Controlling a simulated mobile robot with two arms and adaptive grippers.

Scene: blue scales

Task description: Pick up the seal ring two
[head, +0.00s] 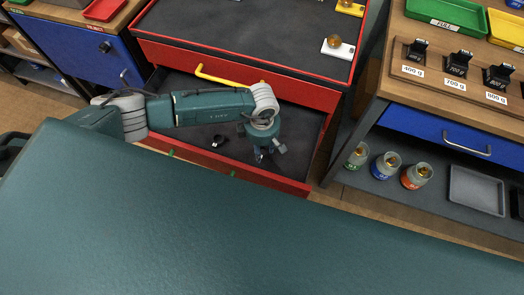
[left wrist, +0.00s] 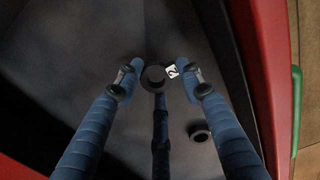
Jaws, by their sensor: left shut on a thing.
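Seal ring two (left wrist: 153,78) is a small dark ring with a white tag marked 2 beside it. In the left wrist view it sits between the fingertips of my left gripper (left wrist: 157,74), which is shut on it. In the head view my left gripper (head: 263,152) points down into the open red drawer (head: 308,158), and the ring it holds is hidden there. Another dark ring (head: 218,141) with a white tag lies on the drawer floor to the left of the gripper; it also shows in the left wrist view (left wrist: 200,133). My right gripper is out of view.
The drawer's red walls stand close around my gripper. To the right, a wooden bench holds black weights (head: 457,62), above a shelf of several jars (head: 416,176) and a grey tray (head: 476,190).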

